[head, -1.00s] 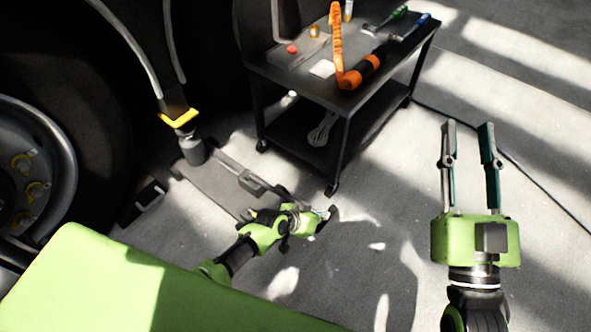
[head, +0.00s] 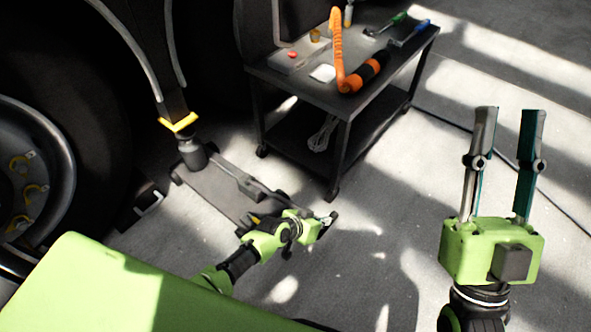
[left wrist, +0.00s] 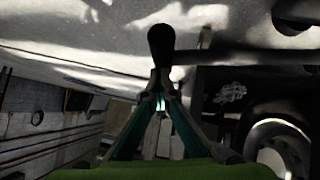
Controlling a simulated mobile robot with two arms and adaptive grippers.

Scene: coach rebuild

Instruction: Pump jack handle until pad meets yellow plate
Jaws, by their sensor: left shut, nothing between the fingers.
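The dark jack (head: 215,190) lies on the floor beside the wheel. Its upright cylinder (head: 192,153) stands under the yellow plate (head: 179,123); I cannot tell whether the pad touches the plate. The jack's handle bar (head: 250,186) runs right toward my left gripper (head: 328,219), which is low over the floor. In the left wrist view the left gripper (left wrist: 160,98) has its fingertips shut together, with a dark rounded handle end (left wrist: 160,40) just beyond them; contact is unclear. My right gripper (head: 508,112) is open and empty at the right, away from the jack.
A black cart (head: 300,75) behind the jack carries an orange tool (head: 350,80) and smaller tools. A large wheel (head: 30,180) is at the left. A dark cable (head: 445,120) crosses the floor.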

